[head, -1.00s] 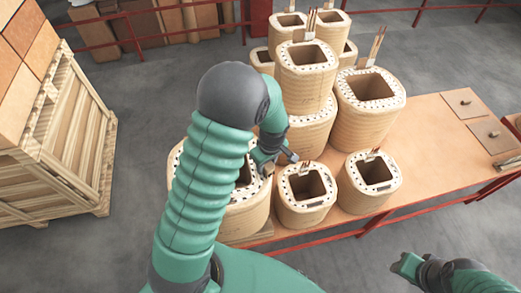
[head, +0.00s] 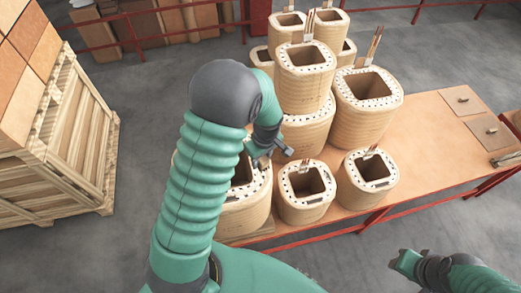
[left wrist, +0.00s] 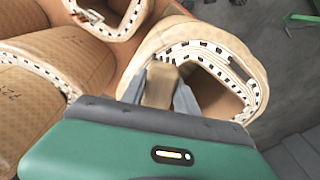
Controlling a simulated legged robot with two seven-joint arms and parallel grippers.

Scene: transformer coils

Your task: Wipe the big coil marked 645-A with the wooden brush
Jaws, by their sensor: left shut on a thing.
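Several tan wound coils with white dotted rims stand on the table. A big coil (head: 246,214) at the front left is partly hidden by my left arm, and I cannot read a 645-A mark on any coil. My left gripper (head: 272,157) is above the right back part of this coil's rim. In the left wrist view, its fingers are shut on a wooden block-like piece, the wooden brush (left wrist: 160,84), in front of an open coil (left wrist: 228,88). The brush's bristles are hidden. My right gripper (head: 398,262) is at the lower right, away from the table; its jaw state is unclear.
Two smaller coils (head: 306,206) (head: 368,190) stand at the table's front edge. Taller coils (head: 366,128) and a stack (head: 306,92) rise behind. A wooden crate (head: 60,150) stands at the left.

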